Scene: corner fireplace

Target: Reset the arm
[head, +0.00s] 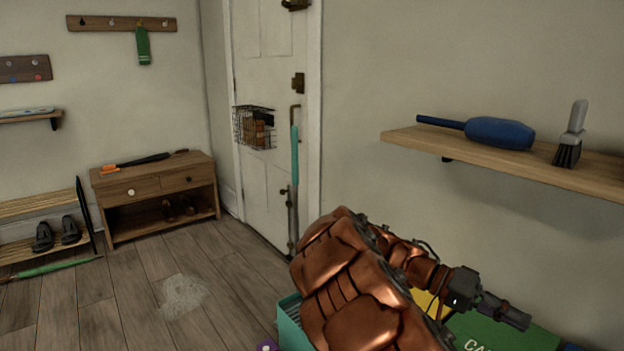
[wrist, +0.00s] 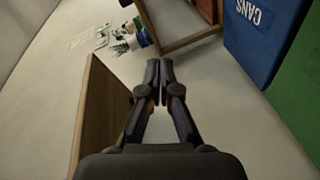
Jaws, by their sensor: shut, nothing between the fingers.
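My arm, copper-coloured, shows in the head view at the lower middle, folded in front of the right wall. My gripper (head: 505,312) is at its end, pointing to the right, in front of a green box with white lettering (head: 500,335). In the wrist view my gripper (wrist: 160,68) has its two dark fingers together, with nothing between them. Part of the green box is hidden behind my arm.
A wooden wall shelf (head: 600,175) holds a blue duster (head: 498,132) and a brush (head: 571,135). A teal bin (head: 288,322) stands beside my arm. The wrist view shows a blue "CANS" box (wrist: 262,40) and a wooden frame (wrist: 180,40).

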